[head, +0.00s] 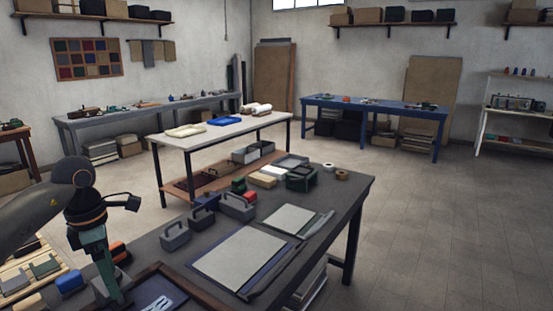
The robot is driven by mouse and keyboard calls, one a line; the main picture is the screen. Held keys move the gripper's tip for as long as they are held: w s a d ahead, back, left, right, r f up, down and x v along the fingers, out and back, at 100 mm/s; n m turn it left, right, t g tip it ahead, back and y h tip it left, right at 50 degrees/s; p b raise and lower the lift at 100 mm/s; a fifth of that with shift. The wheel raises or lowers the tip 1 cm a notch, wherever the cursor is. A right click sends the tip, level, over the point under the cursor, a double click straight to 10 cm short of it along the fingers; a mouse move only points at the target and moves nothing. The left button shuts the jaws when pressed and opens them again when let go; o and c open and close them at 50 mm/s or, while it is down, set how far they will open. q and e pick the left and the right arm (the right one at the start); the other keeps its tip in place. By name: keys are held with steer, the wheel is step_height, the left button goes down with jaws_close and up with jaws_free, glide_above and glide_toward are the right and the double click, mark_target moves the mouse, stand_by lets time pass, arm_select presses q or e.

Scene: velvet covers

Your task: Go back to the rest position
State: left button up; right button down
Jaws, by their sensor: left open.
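My left arm comes in from the left edge. Its gripper (116,297) points down at the lower left, in front of the near dark work table (345,200). The jaws are open, and I see nothing held between them. The fingertips are close to the bottom edge of the picture, over or beside a brown-framed tray (205,291) with a dark blue piece (160,292) in it. I cannot tell if they touch anything. My right gripper does not show.
Grey handled blocks (176,236), pale boards (243,255) and several boxes lie on the near table. A slatted surface with coloured blocks (70,281) is at lower left. A white-topped table (215,133) stands behind. The floor at right (450,230) is clear.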

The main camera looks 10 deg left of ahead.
arm_select(q)
steer(key=d+f+h, duration=0.4)
steer(key=d, duration=0.6)
steer(key=d+f+h, duration=0.4)
steer(key=d, duration=0.5)
steer(key=s+d+r+n+t+h, duration=0.25)
steer(key=d+n+t+h, duration=0.25)
steer(key=d+n+h, duration=0.8)
steer(key=s+a+f+n+t+y+p, duration=0.1)
steer(key=a+f+n+t+y, duration=0.3)
steer(key=f+n+y, duration=0.55)
steer(key=s+a+f+n+t+y, duration=0.1)
steer(key=a+f+n+t+y, duration=0.4)
steer(key=n, duration=0.7)
steer(key=s+a+f+n+g+y, duration=0.2)
steer(key=s+f+n+g+y, duration=0.3)
steer(key=s+f+n, duration=0.4)
steer(key=s+f, duration=0.4)
steer(key=s, duration=0.1)
steer(key=shift+s+p, duration=0.35)
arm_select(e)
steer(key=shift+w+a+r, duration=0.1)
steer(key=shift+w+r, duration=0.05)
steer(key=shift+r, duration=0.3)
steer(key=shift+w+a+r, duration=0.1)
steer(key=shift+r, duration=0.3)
